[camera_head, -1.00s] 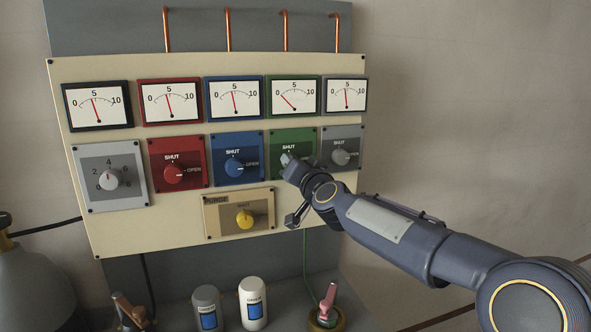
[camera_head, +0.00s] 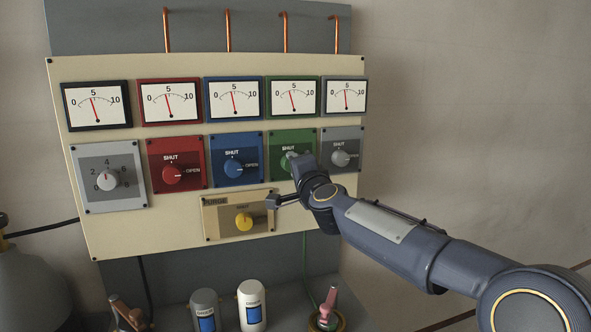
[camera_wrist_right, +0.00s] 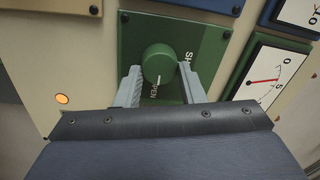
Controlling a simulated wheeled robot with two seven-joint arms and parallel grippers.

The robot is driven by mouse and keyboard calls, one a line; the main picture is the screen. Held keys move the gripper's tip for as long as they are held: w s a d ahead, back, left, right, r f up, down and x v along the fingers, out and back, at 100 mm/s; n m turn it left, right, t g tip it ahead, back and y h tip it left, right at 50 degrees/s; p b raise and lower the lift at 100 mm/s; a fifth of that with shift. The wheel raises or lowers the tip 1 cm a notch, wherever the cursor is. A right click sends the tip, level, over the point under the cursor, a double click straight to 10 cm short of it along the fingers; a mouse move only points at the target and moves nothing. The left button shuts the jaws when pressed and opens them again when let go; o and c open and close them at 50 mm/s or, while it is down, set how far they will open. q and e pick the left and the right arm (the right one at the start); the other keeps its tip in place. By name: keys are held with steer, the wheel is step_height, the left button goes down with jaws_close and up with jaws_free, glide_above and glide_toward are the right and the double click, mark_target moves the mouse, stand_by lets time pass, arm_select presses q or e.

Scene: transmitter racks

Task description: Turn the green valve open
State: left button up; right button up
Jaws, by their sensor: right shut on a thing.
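The green valve's round knob (camera_head: 291,157) sits on its green plate (camera_head: 278,142) in the panel's valve row, mostly hidden by my right gripper (camera_head: 297,163) in the head view. In the right wrist view the green knob (camera_wrist_right: 159,62) is between the two grey fingers of my right gripper (camera_wrist_right: 160,80), which is shut on it. The knob's white mark points at the OPEN label (camera_wrist_right: 153,91). The green-framed gauge (camera_head: 293,97) above reads about 5. My left gripper is not in view.
Red (camera_head: 173,173), blue (camera_head: 234,168) and grey (camera_head: 341,158) valves share the row. The yellow purge knob (camera_head: 244,222) is below left of my right wrist. White (camera_head: 252,305) and grey (camera_head: 205,311) bottles stand below the panel. The right wall is bare.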

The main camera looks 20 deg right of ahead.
stand_by(0.6)
steer(key=o, duration=1)
steer(key=shift+s, duration=0.1)
steer(key=s, duration=0.2)
steer(key=s+b, duration=0.1)
steer(key=s, duration=0.4)
steer(key=shift+s+d+f, duration=0.15)
steer(key=shift+s+f, duration=0.15)
steer(key=s+f+n+g+y, duration=0.1)
steer(key=s+f+n+g, duration=0.3)
steer(key=s+f, duration=0.6)
steer(key=s+f+n+g+y, duration=0.1)
steer(key=s+f+n+g, duration=0.3)
steer(key=s+f, duration=0.6)
steer(key=s+f+n+g+y, duration=0.1)
steer(key=s+f+n+g, duration=0.4)
steer(key=s+f, duration=0.5)
steer(key=shift+s, duration=3.4)
